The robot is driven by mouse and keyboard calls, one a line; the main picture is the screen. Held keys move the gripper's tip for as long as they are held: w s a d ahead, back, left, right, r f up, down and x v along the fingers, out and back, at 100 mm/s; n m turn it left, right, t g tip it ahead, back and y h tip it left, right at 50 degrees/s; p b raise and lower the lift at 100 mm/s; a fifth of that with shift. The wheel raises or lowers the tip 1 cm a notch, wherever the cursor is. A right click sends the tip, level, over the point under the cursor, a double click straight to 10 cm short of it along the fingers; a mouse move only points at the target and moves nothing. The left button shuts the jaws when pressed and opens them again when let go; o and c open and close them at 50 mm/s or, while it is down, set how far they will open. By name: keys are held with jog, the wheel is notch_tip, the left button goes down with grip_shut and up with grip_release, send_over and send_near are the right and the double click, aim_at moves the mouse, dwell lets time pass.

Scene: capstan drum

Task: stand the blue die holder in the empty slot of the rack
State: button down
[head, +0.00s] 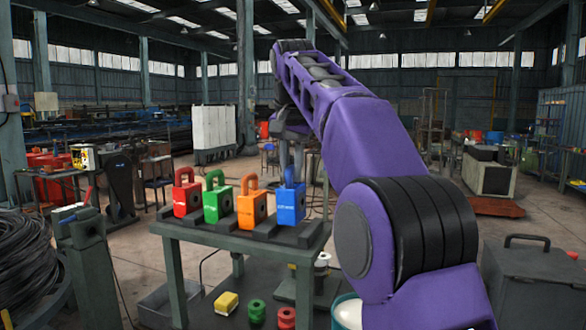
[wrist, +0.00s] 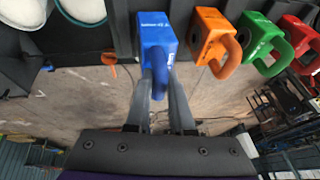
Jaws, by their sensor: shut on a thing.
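The blue die holder (head: 290,205) is upright at the right end of the dark rack (head: 302,236), beside the orange holder. My gripper (head: 291,170) is shut on its looped handle from above. In the wrist view, both fingers of my gripper (wrist: 158,92) close around the handle of the blue die holder (wrist: 156,32). Its lower edge in the head view looks slightly higher than the line of the other holders. I cannot tell whether it touches the slot, which is hidden behind or beneath it.
Red (head: 187,193), green (head: 217,198) and orange (head: 252,203) holders stand in a row left of the blue one. The rack is on a green table (head: 175,265). A yellow block (head: 227,303) and round green and red pieces lie on the lower shelf.

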jog(key=shift+f+b, duration=0.85)
jog(key=shift+f, duration=0.2)
dwell(0.7)
jog(key=c, duration=0.7)
grip_release()
jog(key=shift+o, duration=0.7)
jog(key=shift+f, duration=0.2)
jog(key=o, duration=0.3)
jog(key=shift+o, duration=0.2)
jog(key=shift+r, duration=0.1)
